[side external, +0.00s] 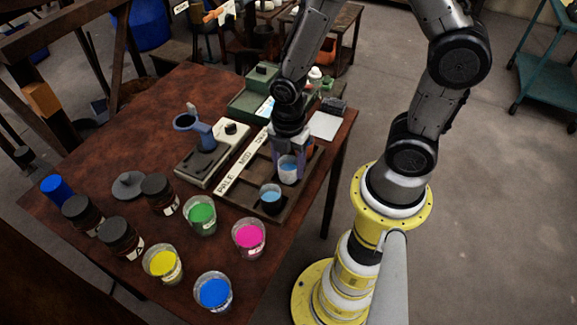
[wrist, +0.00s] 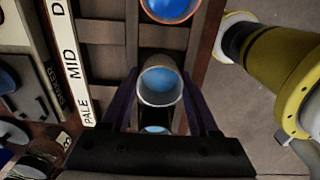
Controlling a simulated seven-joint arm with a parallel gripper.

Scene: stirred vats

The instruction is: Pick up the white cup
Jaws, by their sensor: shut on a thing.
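The white cup (side external: 288,174) holds light blue liquid and is upright between the fingers of my gripper (side external: 290,158), at the wooden rack (side external: 240,186). In the wrist view the white cup (wrist: 160,97) sits between the two purple-grey fingers of my gripper (wrist: 160,88), which are shut on it. Whether its base touches the rack is not clear. An orange cup (wrist: 171,16) with blue liquid is at the top of the wrist view, mostly hidden in the side view.
The rack has a strip (wrist: 66,62) lettered PALE, MID and more. Cups of green (side external: 202,214), pink (side external: 248,237), yellow (side external: 163,264) and blue (side external: 213,292) stand in front, near dark jars (side external: 122,238).

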